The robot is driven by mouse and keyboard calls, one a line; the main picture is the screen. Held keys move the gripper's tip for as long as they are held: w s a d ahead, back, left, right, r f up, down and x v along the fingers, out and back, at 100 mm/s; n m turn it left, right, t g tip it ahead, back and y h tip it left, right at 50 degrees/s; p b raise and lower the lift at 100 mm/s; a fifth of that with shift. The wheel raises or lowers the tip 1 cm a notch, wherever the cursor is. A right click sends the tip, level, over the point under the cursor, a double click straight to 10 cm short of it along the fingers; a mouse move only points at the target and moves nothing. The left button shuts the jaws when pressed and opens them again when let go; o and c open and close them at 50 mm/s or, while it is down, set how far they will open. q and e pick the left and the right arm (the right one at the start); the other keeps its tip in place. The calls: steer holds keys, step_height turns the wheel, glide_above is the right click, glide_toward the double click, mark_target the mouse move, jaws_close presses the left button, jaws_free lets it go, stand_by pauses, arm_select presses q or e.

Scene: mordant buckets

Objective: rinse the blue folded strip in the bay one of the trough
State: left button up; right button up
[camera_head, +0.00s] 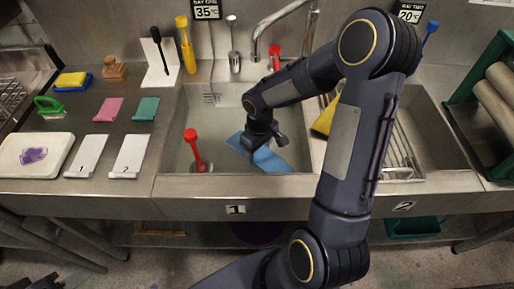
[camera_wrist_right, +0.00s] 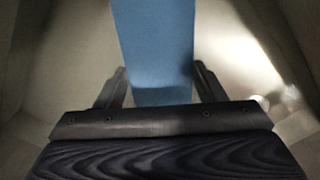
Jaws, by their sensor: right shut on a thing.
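The blue folded strip (camera_head: 270,160) is inside bay one (camera_head: 222,118) of the trough, the left basin above the plate marked 1. My right gripper (camera_head: 257,147) reaches down into this bay and is shut on the strip. In the right wrist view the strip (camera_wrist_right: 152,45) runs between the two fingers (camera_wrist_right: 158,72) and away from them. The wrist and fingers hide part of the strip in the head view. I cannot tell how deep the strip sits in the water. A dark part of my left gripper (camera_head: 45,282) shows at the bottom left corner; its fingers are unclear.
The tap (camera_head: 256,45) arches over the bay's back. Bay two (camera_head: 435,130) lies right, with a rack and yellow item at its left. Numbered white boards (camera_head: 128,156) and pink and green cloths lie on the left counter.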

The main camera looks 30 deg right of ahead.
steer(key=shift+w+a, duration=0.15)
steer(key=shift+w, duration=0.55)
steer(key=shift+s, duration=0.1)
steer(key=shift+s+d, duration=0.2)
steer(key=shift+s, duration=0.55)
steer(key=shift+w, duration=0.1)
steer(key=shift+w+a, duration=0.2)
steer(key=shift+w, duration=0.55)
step_height(320, 180, up, 11)
steer(key=p, duration=0.7)
steer(key=shift+p, duration=0.3)
stand_by(2.2)
step_height(320, 180, up, 5)
steer(key=p, duration=0.3)
steer(key=shift+p, duration=0.35)
